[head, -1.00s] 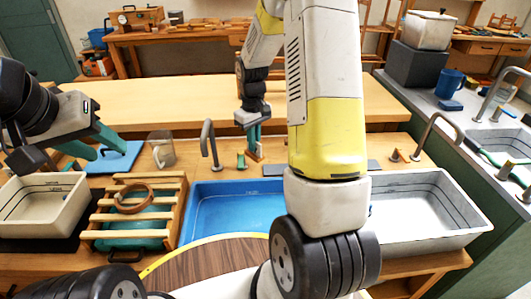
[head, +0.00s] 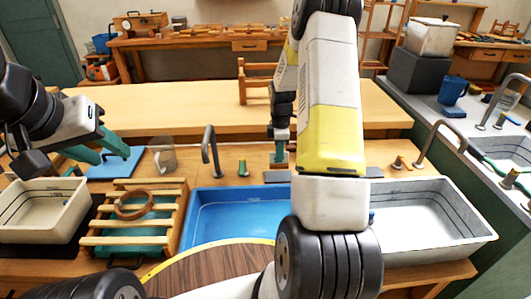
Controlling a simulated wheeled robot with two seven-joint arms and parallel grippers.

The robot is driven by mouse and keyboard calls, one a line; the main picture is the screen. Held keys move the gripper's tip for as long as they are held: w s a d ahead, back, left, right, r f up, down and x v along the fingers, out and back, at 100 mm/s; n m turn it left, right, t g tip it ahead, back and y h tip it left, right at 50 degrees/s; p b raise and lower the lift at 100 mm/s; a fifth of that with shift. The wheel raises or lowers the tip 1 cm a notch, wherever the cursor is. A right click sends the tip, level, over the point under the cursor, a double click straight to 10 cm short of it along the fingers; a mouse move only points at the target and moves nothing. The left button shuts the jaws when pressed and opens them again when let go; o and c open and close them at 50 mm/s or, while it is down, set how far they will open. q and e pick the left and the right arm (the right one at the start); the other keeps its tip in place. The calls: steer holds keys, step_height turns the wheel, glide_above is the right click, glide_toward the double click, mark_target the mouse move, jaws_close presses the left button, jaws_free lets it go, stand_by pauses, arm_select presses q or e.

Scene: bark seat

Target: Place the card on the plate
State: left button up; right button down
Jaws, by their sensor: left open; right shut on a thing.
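My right gripper (head: 281,156) is at the back of the counter, behind the blue basin, with its teal fingers pointing down. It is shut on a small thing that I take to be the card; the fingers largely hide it. A flat dark grey slab (head: 276,176), perhaps the plate, lies below and in front of this gripper. It shows again to the right of my arm, which hides its middle. I cannot tell whether the held thing touches it. My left gripper (head: 98,150) is open and empty at the left, over or near a flat blue board (head: 118,165).
A blue basin (head: 235,215) and a grey basin (head: 430,215) are set in the counter. A tap (head: 210,150) and a small green item (head: 242,167) stand left of the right gripper. A slatted rack (head: 130,240) holds a brown ring (head: 134,204).

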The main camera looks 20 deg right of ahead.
mark_target(279, 164)
steer(key=shift+f, duration=2.25)
steer(key=shift+f, duration=0.15)
steer(key=c, duration=1.6)
jaws_free()
